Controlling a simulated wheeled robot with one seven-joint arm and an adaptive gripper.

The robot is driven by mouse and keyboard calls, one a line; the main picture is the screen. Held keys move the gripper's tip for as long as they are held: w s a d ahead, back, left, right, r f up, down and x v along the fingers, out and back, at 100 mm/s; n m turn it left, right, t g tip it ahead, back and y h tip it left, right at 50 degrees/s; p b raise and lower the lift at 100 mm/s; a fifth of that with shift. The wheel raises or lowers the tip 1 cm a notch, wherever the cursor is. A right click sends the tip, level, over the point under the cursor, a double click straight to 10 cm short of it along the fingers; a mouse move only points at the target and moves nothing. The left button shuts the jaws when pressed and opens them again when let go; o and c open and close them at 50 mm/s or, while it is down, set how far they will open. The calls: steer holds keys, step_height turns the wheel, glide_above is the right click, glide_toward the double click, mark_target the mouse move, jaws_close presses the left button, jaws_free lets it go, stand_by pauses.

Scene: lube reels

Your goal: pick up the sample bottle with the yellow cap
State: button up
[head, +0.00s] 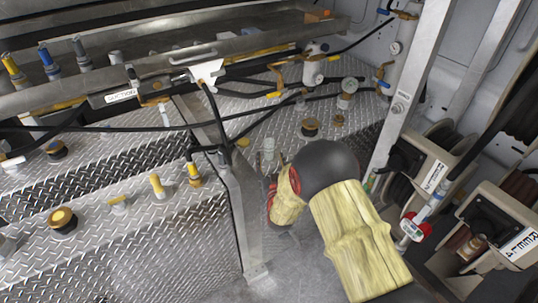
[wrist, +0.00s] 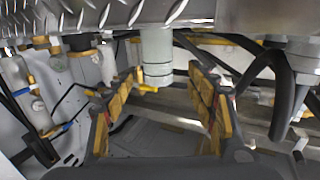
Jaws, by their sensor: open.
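Two small upright bottles with yellow caps, one pale (head: 157,186) and one amber (head: 194,176), stand on the lower tread-plate shelf at left in the head view. I cannot tell which is the sample bottle. My gripper (head: 271,188) is right of them, partly hidden by my arm. In the wrist view my gripper (wrist: 165,92) is open and empty, its fingers padded in yellow. A pale cylinder (wrist: 156,55) shows beyond and between the fingers; a yellow piece shows at its lower end, perhaps something behind. A clear bottle (head: 268,150) stands just beyond the gripper in the head view.
A metal upright (head: 232,205) stands between the yellow-capped bottles and my gripper. Black hoses (head: 100,128) cross above the shelves. Hose reels (head: 490,220) stand at right beside a slanted post (head: 402,105). Several amber-capped fittings (head: 62,219) stand on the plates.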

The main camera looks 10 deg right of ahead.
mark_target(270, 152)
steer(key=shift+f, duration=0.3)
steer(key=shift+w+d, duration=0.1)
steer(key=shift+w, duration=0.15)
steer(key=w+b, duration=0.1)
steer(key=w, duration=0.3)
steer(key=w+d+b, duration=0.1)
steer(key=w, duration=0.1)
steer(key=shift+w+f+b, duration=0.25)
steer(key=shift+f+b, duration=0.05)
steer(key=shift+w+r, duration=0.1)
steer(key=shift+w, duration=0.2)
steer(key=shift+c, duration=0.9)
steer(key=c, duration=0.9)
